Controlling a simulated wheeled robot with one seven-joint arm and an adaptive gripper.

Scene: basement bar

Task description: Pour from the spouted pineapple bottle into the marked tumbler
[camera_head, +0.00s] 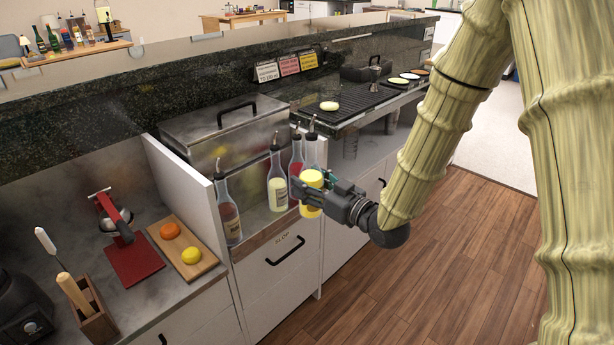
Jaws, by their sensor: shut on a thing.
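My gripper (308,187) is shut on a clear spouted bottle (311,152) with a yellow lower part, which looks like the pineapple bottle. Its label cannot be read. The bottle is about upright, in front of the bottle well, with its dark and metal spout at the top. The gripper's fingers hide part of its body. I cannot pick out the marked tumbler for certain. A small metal vessel (374,74) stands at the far end of the black bar mat (350,102), and a pale yellow round thing (329,106) lies at its near end.
Other spouted bottles stand in the well: a brown-red one (229,218), a pale yellow one (277,185) and a red one (295,163). A lidded steel bin (205,125) is behind them. A cutting board (184,252) with fruit lies left. The raised counter ledge runs behind.

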